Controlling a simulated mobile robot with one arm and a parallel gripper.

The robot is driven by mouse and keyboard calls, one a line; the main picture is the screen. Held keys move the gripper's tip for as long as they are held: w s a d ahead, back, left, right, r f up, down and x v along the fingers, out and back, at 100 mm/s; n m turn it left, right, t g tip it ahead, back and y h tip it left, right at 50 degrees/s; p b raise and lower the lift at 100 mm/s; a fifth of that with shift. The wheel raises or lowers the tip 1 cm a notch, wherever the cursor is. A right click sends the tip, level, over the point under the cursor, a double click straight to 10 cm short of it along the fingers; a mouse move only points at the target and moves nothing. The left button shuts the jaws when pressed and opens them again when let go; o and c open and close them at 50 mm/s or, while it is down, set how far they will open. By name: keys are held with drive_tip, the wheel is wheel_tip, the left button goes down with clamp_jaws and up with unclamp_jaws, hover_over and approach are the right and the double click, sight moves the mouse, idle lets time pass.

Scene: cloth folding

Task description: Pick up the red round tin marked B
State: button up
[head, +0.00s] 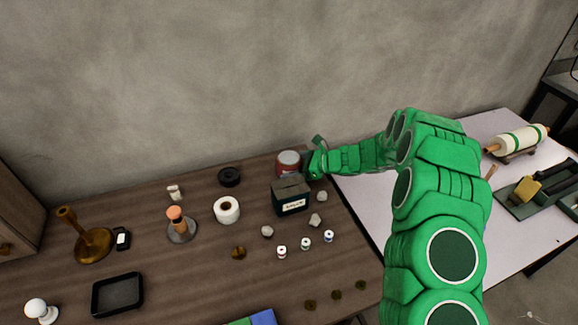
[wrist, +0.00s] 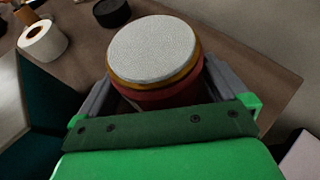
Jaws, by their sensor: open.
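The red round tin (head: 288,162) stands at the back of the brown table, partly hidden by a dark box in front of it. In the wrist view the tin (wrist: 155,55) shows a pale grey textured top, a gold rim and a red side. I cannot make out a letter B on it. My gripper (head: 313,160) is at the tin's right side in the head view. In the wrist view its open fingers lie on either side of the tin; whether they touch it I cannot tell.
The dark labelled box (head: 290,196) stands close in front of the tin. A black round roll (head: 229,176) and a white roll (head: 227,210) are to the left. Small stones and spools lie in front. A white table (head: 365,205) adjoins at right.

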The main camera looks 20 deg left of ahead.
drive_tip(key=shift+x, duration=0.85)
drive_tip(key=c, duration=1.1)
drive_tip(key=shift+c, duration=0.2)
